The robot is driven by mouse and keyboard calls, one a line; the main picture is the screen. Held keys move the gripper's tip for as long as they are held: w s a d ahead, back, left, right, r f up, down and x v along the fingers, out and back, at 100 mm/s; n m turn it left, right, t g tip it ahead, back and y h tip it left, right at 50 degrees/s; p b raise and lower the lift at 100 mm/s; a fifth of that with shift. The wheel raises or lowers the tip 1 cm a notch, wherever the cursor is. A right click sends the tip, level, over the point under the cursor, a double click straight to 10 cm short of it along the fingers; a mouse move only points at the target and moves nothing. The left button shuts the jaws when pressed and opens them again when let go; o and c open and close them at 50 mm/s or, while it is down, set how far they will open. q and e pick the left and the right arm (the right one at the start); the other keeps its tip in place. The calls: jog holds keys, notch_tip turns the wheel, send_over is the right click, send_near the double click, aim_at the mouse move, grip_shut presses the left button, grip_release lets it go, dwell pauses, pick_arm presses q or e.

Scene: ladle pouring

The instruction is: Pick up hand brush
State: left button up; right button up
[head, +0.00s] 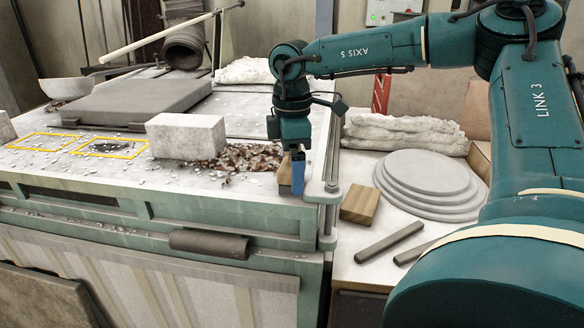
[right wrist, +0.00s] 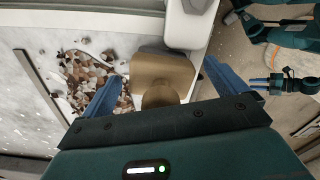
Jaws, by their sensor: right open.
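A tan, wooden-looking piece with a rounded knob, which I take to be the hand brush (right wrist: 162,72), lies at the table's edge beside brown debris. In the head view the brush (head: 285,174) is partly hidden behind my right gripper (head: 297,172). My right gripper points down over it. In the right wrist view its blue fingers (right wrist: 165,88) are spread apart, one on each side of the brush, with nothing held. A second gripper, seemingly my left (right wrist: 257,85), shows small at the right of that view, away from the brush; its opening is unclear.
A white block (head: 186,136) and brown debris (head: 252,157) lie left of the brush. A metal post with a clamp (head: 324,195) stands close on its right. Beyond it are a wooden block (head: 360,205), grey discs (head: 428,180) and dark bars (head: 389,242).

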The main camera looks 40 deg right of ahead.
jog(key=shift+c, duration=0.3)
jog(key=c, duration=1)
notch_tip(320, 180, up, 10)
jog(key=shift+f+b, duration=0.1)
jog(key=shift+b, duration=0.75)
